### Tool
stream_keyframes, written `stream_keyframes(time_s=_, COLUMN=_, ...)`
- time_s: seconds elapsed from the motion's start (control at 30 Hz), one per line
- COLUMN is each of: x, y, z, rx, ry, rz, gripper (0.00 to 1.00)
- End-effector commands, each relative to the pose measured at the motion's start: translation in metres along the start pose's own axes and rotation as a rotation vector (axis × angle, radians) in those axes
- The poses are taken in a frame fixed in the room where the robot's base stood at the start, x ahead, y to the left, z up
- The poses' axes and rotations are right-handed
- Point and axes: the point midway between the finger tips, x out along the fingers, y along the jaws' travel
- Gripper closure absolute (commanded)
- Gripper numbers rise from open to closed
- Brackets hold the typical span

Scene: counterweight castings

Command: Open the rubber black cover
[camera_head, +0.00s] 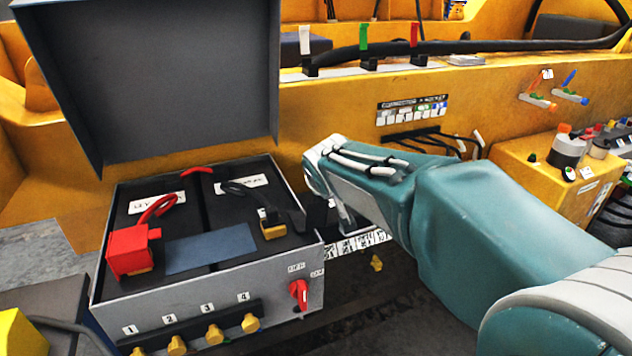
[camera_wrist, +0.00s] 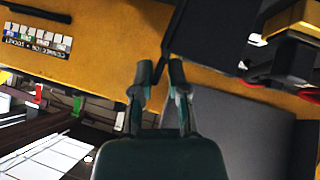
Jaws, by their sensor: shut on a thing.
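My gripper (camera_wrist: 161,73) shows in the wrist view, its two dark fingers side by side with a narrow gap at the tips. It is shut on the rubber black cover, though the grip itself is hard to make out. A dark flat panel (camera_wrist: 212,28) lies just past the fingertips; I cannot tell whether it is the cover or the box's side. In the head view my gripper is mostly hidden behind my teal arm, beside the right wall of the grey box (camera_head: 215,295). A small dark patch (camera_head: 316,212) shows there.
The box's large grey lid (camera_head: 160,80) stands open. Inside are a red connector (camera_head: 128,251) and a black-and-yellow connector (camera_head: 273,224). A red switch (camera_head: 299,294) and yellow knobs (camera_head: 214,334) are on its front. A yellow machine wall (camera_head: 330,130) stands close behind.

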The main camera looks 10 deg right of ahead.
Motion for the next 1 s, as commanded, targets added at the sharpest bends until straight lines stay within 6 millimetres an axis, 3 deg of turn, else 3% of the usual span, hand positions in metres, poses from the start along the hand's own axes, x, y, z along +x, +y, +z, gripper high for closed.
stream_keyframes(time_s=0.03, x=0.0045, y=-0.0017, z=0.0076, rx=-0.005, ry=-0.020, rz=-0.003, gripper=1.00)
stream_keyframes(time_s=0.6, x=0.0058, y=-0.0001, z=0.0088, rx=-0.006, ry=-0.017, rz=-0.003, gripper=1.00)
stream_keyframes(time_s=0.63, x=0.0057, y=-0.0001, z=0.0088, rx=-0.006, ry=-0.017, rz=-0.003, gripper=0.66)
stream_keyframes(time_s=0.67, x=0.0057, y=-0.0002, z=0.0088, rx=-0.006, ry=-0.017, rz=-0.003, gripper=0.59)
stream_keyframes(time_s=1.0, x=0.0028, y=0.0012, z=0.0053, rx=-0.003, ry=-0.006, rz=-0.001, gripper=0.59)
